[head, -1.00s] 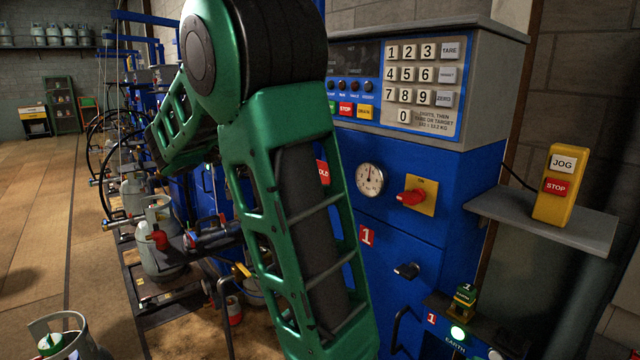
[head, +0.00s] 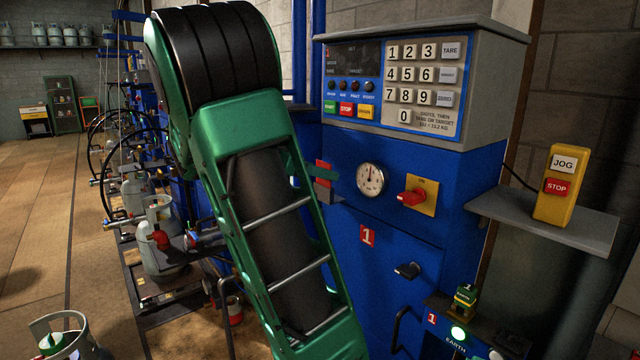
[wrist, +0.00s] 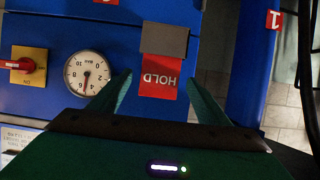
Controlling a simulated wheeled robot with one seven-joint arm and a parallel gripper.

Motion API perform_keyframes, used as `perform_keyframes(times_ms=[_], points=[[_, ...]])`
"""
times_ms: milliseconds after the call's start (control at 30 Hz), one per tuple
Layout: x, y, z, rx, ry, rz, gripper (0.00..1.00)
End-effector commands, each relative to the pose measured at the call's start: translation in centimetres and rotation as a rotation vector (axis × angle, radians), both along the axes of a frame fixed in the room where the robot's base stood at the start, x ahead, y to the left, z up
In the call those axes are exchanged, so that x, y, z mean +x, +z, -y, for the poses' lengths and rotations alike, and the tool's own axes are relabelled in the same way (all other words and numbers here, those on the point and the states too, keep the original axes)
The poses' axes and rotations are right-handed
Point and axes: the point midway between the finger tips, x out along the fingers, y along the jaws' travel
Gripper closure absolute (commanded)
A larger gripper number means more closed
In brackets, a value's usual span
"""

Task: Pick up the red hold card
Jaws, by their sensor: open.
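The red hold card (wrist: 160,76) stands in a grey holder (wrist: 165,40) on the blue cabinet front. In the wrist view its word HOLD reads upside down. The card lies between the two green fingertips of my gripper (wrist: 158,77), with a gap on each side. The gripper is open and holds nothing. In the head view the card (head: 323,182) shows as a small red patch at the right edge of my arm, with a green finger across it. Most of the gripper is hidden there behind my arm.
A pressure gauge (head: 370,180) and a red rotary switch (head: 412,197) are on the blue cabinet beside the card. A keypad panel (head: 415,85) is above. A yellow jog/stop box (head: 560,187) stands on a grey shelf (head: 548,222) at right. Gas cylinders stand at left.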

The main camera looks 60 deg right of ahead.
Motion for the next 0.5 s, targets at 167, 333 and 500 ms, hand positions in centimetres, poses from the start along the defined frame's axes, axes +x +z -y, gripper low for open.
perform_keyframes(times_ms=[167, 333, 500], points=[[-0.7, -0.8, 1.9, 0.0, -0.001, -0.002, 0.3], [-0.8, -1.0, 2.4, 0.0, 0.0, -0.001, 0.3], [-0.8, -1.0, 2.4, 0.0, 0.0, 0.0, 0.34]])
